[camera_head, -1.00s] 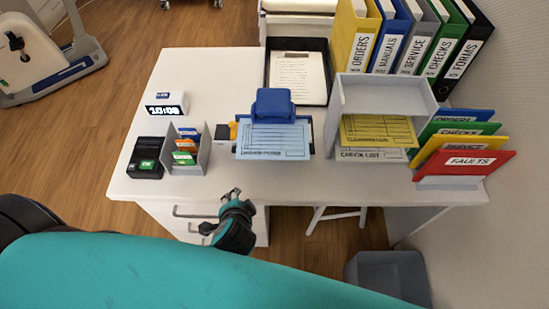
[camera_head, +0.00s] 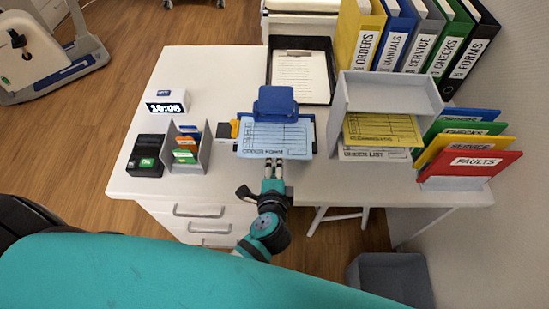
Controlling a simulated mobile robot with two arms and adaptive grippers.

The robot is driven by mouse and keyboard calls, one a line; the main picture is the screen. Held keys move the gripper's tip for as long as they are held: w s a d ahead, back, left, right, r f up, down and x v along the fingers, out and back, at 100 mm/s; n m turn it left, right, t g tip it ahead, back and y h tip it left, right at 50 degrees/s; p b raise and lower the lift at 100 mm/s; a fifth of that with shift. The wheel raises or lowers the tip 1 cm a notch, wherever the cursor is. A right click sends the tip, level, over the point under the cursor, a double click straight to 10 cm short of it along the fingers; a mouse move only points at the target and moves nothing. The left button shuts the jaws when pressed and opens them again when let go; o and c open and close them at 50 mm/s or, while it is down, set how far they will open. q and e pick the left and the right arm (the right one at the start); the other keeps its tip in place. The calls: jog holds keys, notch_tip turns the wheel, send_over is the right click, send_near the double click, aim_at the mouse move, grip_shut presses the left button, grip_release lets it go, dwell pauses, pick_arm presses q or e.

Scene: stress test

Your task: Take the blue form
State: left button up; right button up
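The blue form (camera_head: 276,140) is a light blue printed sheet on the desk's middle. It lies on a dark base, its back edge at a darker blue block (camera_head: 275,103), and its front edge faces me. My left gripper (camera_head: 274,163) is at the front edge of the form, fingers pointing away from me. The fingertips seem to meet or overlap the edge. I cannot tell whether they touch the paper or how far apart they are. My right gripper is not in view.
A grey tray stack with a yellow form (camera_head: 383,130) stands just right. A card holder (camera_head: 187,150) and a black device (camera_head: 146,156) are left. A clipboard (camera_head: 301,78) lies behind. Folders, including the red one (camera_head: 470,164), stand at the right. The desk's left back is mostly clear.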

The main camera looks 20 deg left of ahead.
pick_arm(q)
jog(key=shift+x, duration=2.05)
grip_shut()
jog(key=shift+r, duration=0.15)
jog(key=shift+s, duration=0.1)
jog(key=shift+s+d, duration=0.1)
jog(key=shift+s, duration=0.3)
jog(key=shift+s+d, duration=0.2)
jog(key=shift+s, duration=0.55)
jog(key=shift+s+d, duration=0.25)
jog(key=shift+s, duration=0.55)
jog(key=shift+s+d, duration=0.2)
jog(key=shift+s, duration=0.55)
jog(key=f+v, duration=0.2)
jog(key=v, duration=0.8)
jog(key=shift+s+d+b, duration=0.15)
jog(key=shift+s+b, duration=0.25)
jog(key=shift+s, duration=0.1)
